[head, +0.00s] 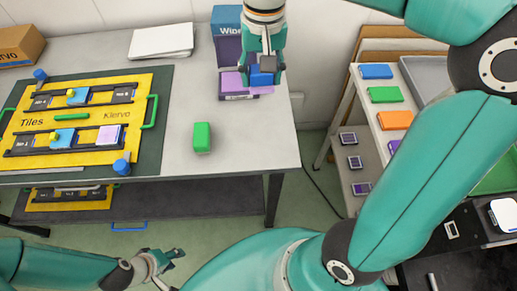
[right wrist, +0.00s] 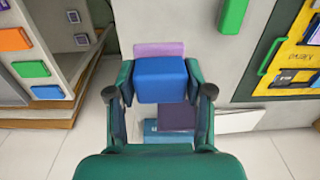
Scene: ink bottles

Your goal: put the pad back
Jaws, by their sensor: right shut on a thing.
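My right gripper (head: 263,75) is shut on a blue block (right wrist: 160,80) above the table near its right end; the block also shows in the head view (head: 262,76). A flat lavender piece (right wrist: 158,49) shows beyond the block in the right wrist view, and under it in the head view (head: 262,90). I cannot tell whether it is joined to the block. A dark purple case (right wrist: 177,117) lies close by, partly hidden; its lavender top shows left of the gripper in the head view (head: 231,82). My left gripper (head: 172,262) is low in front of the table, its opening unclear.
A blue wipes box (head: 228,38) stands behind the gripper. A green block (head: 202,137) stands on the table. A yellow tile board (head: 45,105) on a dark mat fills the left. A rack (head: 352,110) at right holds coloured blocks and small purple-topped cases.

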